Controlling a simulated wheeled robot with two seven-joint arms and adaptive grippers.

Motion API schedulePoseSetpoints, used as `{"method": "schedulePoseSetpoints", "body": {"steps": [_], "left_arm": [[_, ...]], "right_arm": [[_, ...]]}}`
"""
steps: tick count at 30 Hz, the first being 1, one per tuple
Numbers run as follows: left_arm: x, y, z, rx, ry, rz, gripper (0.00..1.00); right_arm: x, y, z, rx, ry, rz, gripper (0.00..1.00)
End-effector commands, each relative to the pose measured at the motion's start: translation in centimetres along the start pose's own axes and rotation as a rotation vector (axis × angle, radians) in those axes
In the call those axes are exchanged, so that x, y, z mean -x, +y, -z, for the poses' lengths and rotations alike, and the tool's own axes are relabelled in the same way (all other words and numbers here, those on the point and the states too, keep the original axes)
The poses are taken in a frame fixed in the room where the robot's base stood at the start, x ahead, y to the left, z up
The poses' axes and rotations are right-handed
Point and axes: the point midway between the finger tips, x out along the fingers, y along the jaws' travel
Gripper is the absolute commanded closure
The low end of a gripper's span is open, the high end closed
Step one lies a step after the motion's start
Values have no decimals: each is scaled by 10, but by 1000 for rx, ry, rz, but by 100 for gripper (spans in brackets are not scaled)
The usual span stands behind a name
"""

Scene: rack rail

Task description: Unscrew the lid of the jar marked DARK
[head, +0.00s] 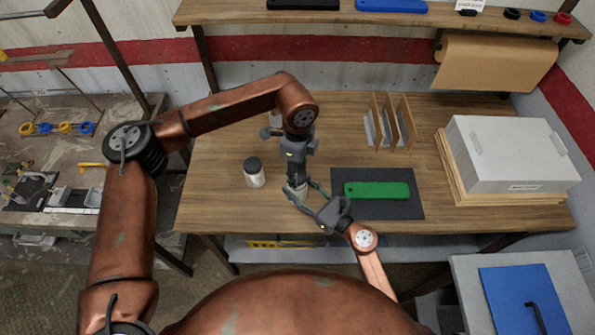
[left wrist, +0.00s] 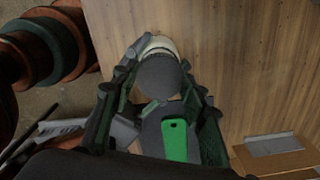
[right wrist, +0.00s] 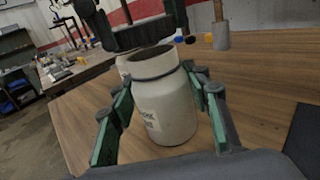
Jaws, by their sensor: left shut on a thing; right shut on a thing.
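The held white jar (right wrist: 165,115) stands upright in the right wrist view between my right gripper's fingers (right wrist: 160,120). Its label is partly hidden; the letters look like the end of DARK. My right gripper also shows in the head view (head: 313,203), shut around the jar. My left gripper (right wrist: 140,38) comes down from above and is shut on the dark round lid, which shows in the left wrist view (left wrist: 158,76). The jar's mouth (right wrist: 152,60) appears open, with the lid just above it. A second white jar with a dark lid (head: 254,172) stands to the left.
A dark mat (head: 410,208) with a green case (head: 377,190) lies just right of the grippers. Wooden dividers (head: 390,122) stand at the back, and a grey box (head: 512,155) on boards is at the right. The table's left front is clear.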

Motion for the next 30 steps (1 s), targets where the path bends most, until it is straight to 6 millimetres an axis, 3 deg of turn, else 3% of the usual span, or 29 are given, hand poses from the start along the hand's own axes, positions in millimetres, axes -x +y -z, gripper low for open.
{"method": "schedulePoseSetpoints", "body": {"steps": [7,15,22,23,30], "left_arm": [[6,0,0,0,0,2,89],[36,0,0,0,0,2,89],[40,0,0,0,0,0,89],[40,0,0,0,0,0,89],[40,0,0,0,0,0,89]], "right_arm": [[0,0,0,0,0,1,100],[0,0,0,0,0,1,100],[0,0,0,0,0,1,100],[0,0,0,0,0,1,56],[0,0,0,0,0,0,39]]}}
